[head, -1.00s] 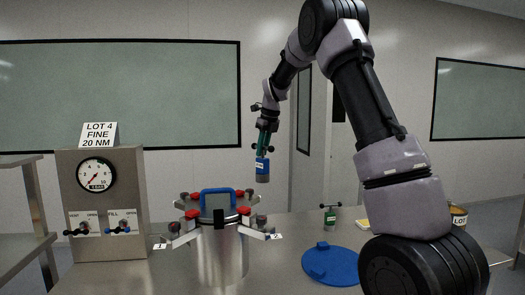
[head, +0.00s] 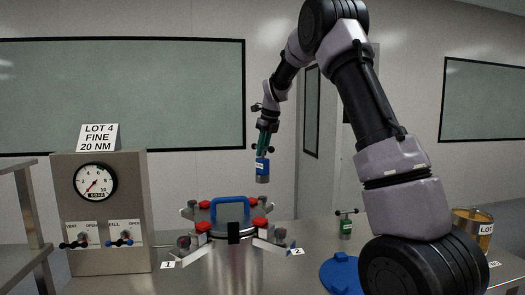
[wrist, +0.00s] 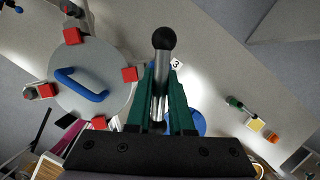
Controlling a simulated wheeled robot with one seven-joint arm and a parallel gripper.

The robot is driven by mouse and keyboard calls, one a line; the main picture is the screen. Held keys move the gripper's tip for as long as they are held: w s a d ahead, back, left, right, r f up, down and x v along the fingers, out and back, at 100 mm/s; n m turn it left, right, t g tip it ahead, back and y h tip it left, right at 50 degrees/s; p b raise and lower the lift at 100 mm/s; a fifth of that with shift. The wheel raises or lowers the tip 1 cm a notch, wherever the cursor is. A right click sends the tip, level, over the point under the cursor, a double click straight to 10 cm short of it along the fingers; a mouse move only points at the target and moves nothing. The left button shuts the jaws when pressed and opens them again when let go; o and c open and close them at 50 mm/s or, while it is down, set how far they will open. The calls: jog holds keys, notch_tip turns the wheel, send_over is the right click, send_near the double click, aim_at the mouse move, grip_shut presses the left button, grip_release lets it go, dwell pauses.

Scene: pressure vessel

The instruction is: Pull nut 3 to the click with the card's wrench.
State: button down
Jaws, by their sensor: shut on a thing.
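My gripper (head: 264,150) is shut on a wrench with a blue band and grey socket end (head: 262,170), hanging upright in the air behind and above the vessel in the head view. In the wrist view my green fingers (wrist: 160,98) grip the silver shaft, which ends in a black ball. The steel vessel (head: 233,270) has a lid with a blue handle (head: 230,203) and red-capped clamps. A tag 3 (wrist: 176,64) shows beside the lid's edge in the wrist view; nut 3 itself is not clearly seen.
A gauge panel (head: 107,205) with vent and fill handles stands at left. A green-banded wrench (head: 346,224) stands on the table at right, near a blue disc (head: 340,272) and an amber LOT pot (head: 472,226). My arm hides part of the right side.

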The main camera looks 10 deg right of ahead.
aim_at(262, 169)
jog(key=shift+f, duration=3.9)
